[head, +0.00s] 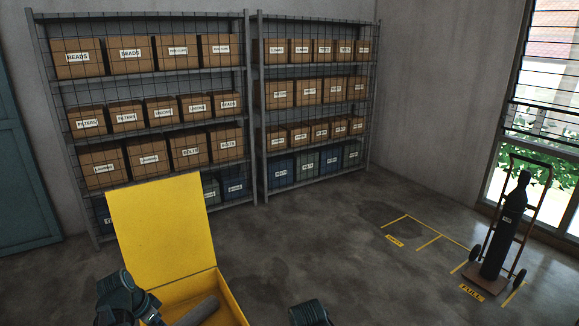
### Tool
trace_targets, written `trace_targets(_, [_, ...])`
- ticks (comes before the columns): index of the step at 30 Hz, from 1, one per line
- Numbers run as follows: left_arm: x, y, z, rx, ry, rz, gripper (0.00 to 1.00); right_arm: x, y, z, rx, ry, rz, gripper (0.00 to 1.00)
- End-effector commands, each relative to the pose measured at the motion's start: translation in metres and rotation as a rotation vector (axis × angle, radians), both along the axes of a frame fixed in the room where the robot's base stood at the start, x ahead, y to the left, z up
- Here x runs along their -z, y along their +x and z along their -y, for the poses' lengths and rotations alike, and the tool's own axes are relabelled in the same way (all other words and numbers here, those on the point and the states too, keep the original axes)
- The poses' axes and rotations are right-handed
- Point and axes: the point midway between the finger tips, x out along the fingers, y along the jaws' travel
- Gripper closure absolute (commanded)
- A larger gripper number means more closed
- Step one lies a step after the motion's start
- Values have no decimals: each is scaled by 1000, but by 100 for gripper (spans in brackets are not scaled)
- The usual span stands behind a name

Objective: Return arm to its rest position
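Dark jointed parts of my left arm (124,292) show at the bottom left, in front of the yellow box (232,298). The end of this arm reaches the box's near left side; I cannot make out its fingers or whether they hold anything. Only a small dark part of my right arm (310,313) shows at the bottom edge, right of the box. My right gripper is not in view.
Two wire-meshed shelf racks (252,110) with labelled cardboard boxes and bins stand along the back wall. A hand truck (533,215) with a dark gas cylinder (510,225) stands at the right by yellow floor markings (428,243). The floor in the middle is clear.

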Motion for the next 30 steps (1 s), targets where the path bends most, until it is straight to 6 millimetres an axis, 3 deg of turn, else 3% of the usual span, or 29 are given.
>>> trace_targets(11, [34, -16, 97, -39, 30, -133, 0, 27, 0, 0, 0, 0, 0, 50])
trace_targets(18, [71, -58, 196, -115, 126, -253, 0, 59, 0, 0, -1, 0, 0, 50])
trace_targets(21, [83, -80, 230, -159, 180, -283, 0, 71, 0, 0, -1, 0, 0, 50])
trace_targets(25, [94, -104, 261, -213, 241, -298, 0, 82, 0, 0, -1, 0, 0, 50])
trace_targets(30, [101, -123, 282, -263, 288, -296, 0, 89, 0, 0, -1, -1, 0, 50])
